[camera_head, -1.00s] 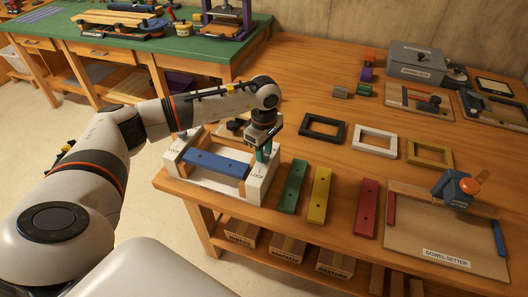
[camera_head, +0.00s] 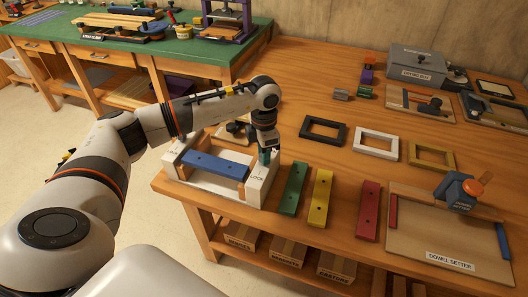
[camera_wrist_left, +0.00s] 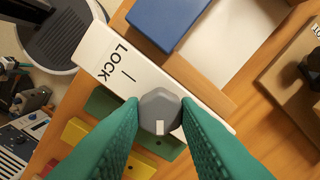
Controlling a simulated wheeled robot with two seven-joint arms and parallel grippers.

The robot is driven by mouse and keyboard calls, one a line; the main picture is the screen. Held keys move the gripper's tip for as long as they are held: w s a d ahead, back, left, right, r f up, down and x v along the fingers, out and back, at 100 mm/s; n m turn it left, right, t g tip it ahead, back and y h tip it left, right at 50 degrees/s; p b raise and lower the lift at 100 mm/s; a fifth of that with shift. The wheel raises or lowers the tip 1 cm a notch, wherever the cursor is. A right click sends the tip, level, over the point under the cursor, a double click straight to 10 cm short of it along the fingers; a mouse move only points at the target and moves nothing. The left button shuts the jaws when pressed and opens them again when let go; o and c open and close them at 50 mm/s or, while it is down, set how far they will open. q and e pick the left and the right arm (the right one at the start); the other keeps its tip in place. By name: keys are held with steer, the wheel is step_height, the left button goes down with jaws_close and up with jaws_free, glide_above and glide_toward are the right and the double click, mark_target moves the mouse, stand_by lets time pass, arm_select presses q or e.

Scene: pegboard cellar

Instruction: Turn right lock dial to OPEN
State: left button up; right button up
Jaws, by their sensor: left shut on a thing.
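The right lock dial (camera_wrist_left: 158,104) is a grey faceted knob on the white right block of the fixture (camera_head: 261,184). My left gripper (camera_head: 264,158) has its green fingers (camera_wrist_left: 160,115) closed on the dial from both sides, seen in the left wrist view. The dial's white mark (camera_wrist_left: 160,127) points toward the bottom of that view, away from the LOCK line. The LOCK label (camera_wrist_left: 113,60) is readable; no OPEN label shows there, and fingers hide part of the block. A blue bar (camera_head: 215,165) lies across the fixture. My right gripper is out of view.
Green (camera_head: 293,188), yellow (camera_head: 319,196) and red (camera_head: 368,209) bars lie to the fixture's right. Black (camera_head: 323,130), white (camera_head: 374,142) and yellow (camera_head: 431,155) frames lie behind them. The fixture stands near the table's front-left edge.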

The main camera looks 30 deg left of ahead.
arm_select(q)
steer(key=n, duration=0.5)
steer(key=shift+r+n, duration=0.1)
steer(key=shift+n, duration=0.2)
steer(key=shift+w+n+p, duration=0.1)
steer(key=shift+n+p, duration=0.2)
steer(key=shift+n, duration=2)
steer(key=o, duration=1)
steer(key=shift+c, duration=0.2)
step_height(320, 180, up, 12)
steer(key=b, duration=0.1)
